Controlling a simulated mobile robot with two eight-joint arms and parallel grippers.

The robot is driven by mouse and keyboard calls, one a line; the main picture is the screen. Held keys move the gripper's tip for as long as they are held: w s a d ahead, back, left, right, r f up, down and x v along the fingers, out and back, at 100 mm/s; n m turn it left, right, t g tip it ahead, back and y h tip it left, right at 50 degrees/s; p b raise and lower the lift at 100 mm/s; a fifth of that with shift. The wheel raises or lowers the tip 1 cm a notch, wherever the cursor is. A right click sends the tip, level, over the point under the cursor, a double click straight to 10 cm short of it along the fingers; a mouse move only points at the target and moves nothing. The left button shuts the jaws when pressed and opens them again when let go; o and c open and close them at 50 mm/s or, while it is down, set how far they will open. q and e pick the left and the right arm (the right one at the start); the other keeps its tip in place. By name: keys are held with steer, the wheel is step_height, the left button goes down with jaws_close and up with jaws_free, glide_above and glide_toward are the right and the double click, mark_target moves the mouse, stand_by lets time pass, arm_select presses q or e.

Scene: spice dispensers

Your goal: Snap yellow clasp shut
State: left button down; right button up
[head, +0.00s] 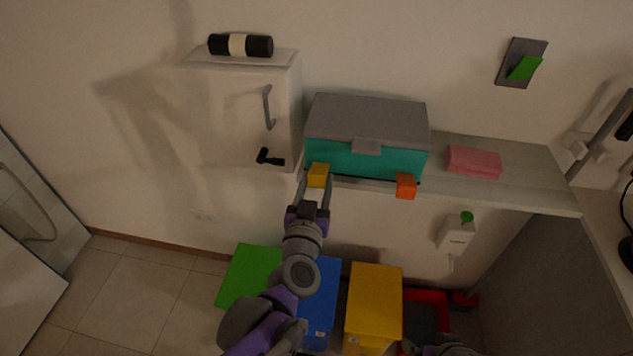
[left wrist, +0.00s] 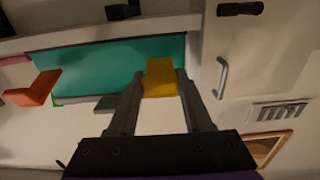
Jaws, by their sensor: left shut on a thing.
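A teal box (head: 350,160) with a grey lid (head: 366,118) stands on the wall shelf, lid down. The yellow clasp (head: 319,170) is at the lower left of its front, and an orange clasp (head: 405,186) is at the lower right. My left gripper (head: 316,184) is at the yellow clasp, one finger on each side. In the left wrist view the fingers (left wrist: 160,80) are closed on the yellow clasp (left wrist: 160,66), and the orange clasp (left wrist: 32,90) juts out to the left. My right gripper is not in view.
A white cabinet (head: 225,105) with a handle is left of the box. A pink block (head: 474,162) lies on the shelf (head: 530,180) to the right. Green (head: 248,275), blue (head: 323,300) and yellow (head: 375,300) bins stand below. A white bottle (head: 456,235) hangs under the shelf.

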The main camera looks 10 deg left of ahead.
mark_target(318, 172)
arm_select(q)
steer(key=shift+r, duration=0.15)
stand_by(0.5)
steer(key=shift+r+g+b, duration=0.2)
steer(key=shift+g+b, duration=0.1)
steer(key=shift+g, duration=0.3)
steer(key=shift+w+r+g+b, duration=0.1)
steer(key=shift+r+g+b, duration=0.1)
steer(key=shift+g+b, duration=0.35)
steer(key=g+b, duration=0.1)
steer(key=b, duration=0.1)
steer(key=r+g+b, duration=0.1)
steer(key=g+b, duration=0.1)
steer(key=b, duration=0.1)
steer(key=shift+w+r+b, duration=0.25)
steer(key=shift+w+b, duration=0.1)
steer(key=shift+w, duration=0.05)
steer(key=shift+w+r+g+b, duration=0.3)
steer(key=shift+r+g+b, duration=0.45)
steer(key=shift+b, duration=0.55)
steer(key=shift+f, duration=0.15)
